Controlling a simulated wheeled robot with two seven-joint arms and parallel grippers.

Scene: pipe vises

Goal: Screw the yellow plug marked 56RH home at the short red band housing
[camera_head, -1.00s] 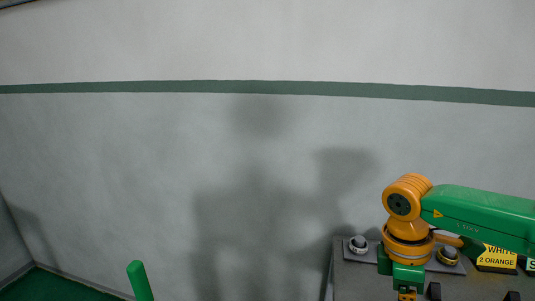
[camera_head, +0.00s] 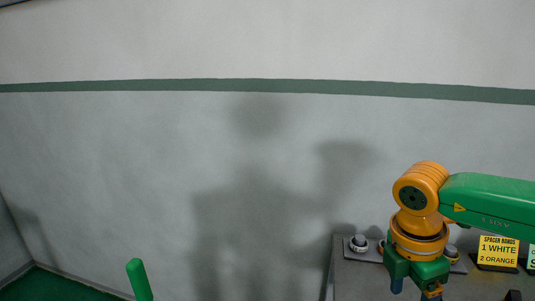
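My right gripper (camera_head: 416,288) is at the bottom right, pointing down over the grey bench, under the orange wrist of my green arm. My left gripper is not in view. The yellow plug marked 56RH and the short red band housing cannot be made out in this view.
The grey bench (camera_head: 350,280) fills the bottom right corner. On it are a round metal fitting (camera_head: 358,243) and a yellow sign (camera_head: 497,251) reading "1 WHITE" and "ORANGE". A green rounded post (camera_head: 139,280) stands at lower left. A bare grey wall lies behind.

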